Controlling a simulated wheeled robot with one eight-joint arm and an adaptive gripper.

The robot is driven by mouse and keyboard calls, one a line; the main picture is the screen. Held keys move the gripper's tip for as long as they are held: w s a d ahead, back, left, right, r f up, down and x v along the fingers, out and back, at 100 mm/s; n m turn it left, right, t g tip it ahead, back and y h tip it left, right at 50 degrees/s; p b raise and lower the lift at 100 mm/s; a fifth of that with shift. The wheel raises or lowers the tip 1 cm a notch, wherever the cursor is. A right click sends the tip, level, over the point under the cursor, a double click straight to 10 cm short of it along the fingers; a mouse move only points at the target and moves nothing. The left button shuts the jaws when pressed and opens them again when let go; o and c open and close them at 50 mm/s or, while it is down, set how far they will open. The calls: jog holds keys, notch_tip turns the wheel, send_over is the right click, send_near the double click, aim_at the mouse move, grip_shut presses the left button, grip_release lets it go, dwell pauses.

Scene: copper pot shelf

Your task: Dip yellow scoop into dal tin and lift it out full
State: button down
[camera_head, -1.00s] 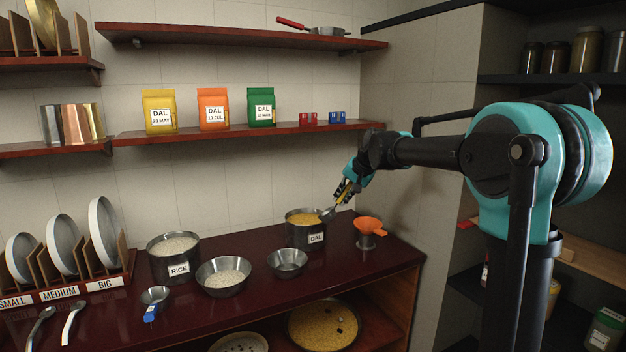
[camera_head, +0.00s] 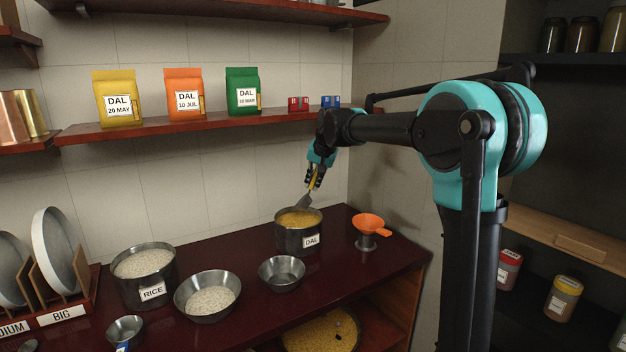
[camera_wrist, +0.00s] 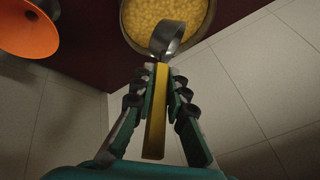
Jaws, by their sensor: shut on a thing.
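The dal tin (camera_head: 297,240) is a grey metal pot labelled DAL on the dark red counter, with yellow dal (camera_head: 297,219) near its top. My gripper (camera_head: 314,183) is above the tin, shut on the yellow handle of the scoop (camera_wrist: 155,115). The scoop's metal bowl (camera_wrist: 167,38) points down at the dal and overlaps the near rim of the tin in the wrist view (camera_wrist: 128,35). I cannot tell whether the bowl touches the dal or holds any; its inside is hidden.
An orange funnel (camera_head: 369,223) stands right of the tin. An empty steel bowl (camera_head: 282,272), a bowl of rice (camera_head: 208,298) and the RICE tin (camera_head: 145,277) stand to the left. A shelf with DAL packets (camera_head: 184,120) runs above; the tiled wall is close behind.

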aim_at(310, 203)
jog(key=shift+h, duration=0.6)
jog(key=shift+w+a+f, duration=0.1)
jog(key=shift+a+f, duration=0.15)
jog(key=shift+f, duration=0.95)
jog(key=shift+s+a+f, duration=0.1)
jog(key=shift+a+f, duration=0.15)
jog(key=shift+f, duration=1)
jog(key=shift+w+a+f, duration=0.1)
jog(key=shift+a+f, duration=0.15)
jog(key=shift+f, duration=0.95)
notch_tip(310, 203, down, 2)
jog(key=y, duration=0.2)
jog(key=shift+a+y, duration=0.15)
jog(key=shift+y, duration=0.25)
jog(key=shift+d+r+m+t+y, duration=0.35)
jog(key=shift+r+y, duration=0.25)
jog(key=shift+y, duration=0.6)
jog(key=shift+d+r+m+t+y, duration=0.35)
jog(key=shift+r+y, duration=0.25)
jog(key=shift+y, duration=0.6)
jog(key=shift+d+r+m+t+y, duration=0.35)
jog(key=shift+r+y, duration=0.25)
jog(key=shift+y, duration=0.6)
jog(key=shift+a, duration=0.1)
jog(key=shift+h, duration=0.8)
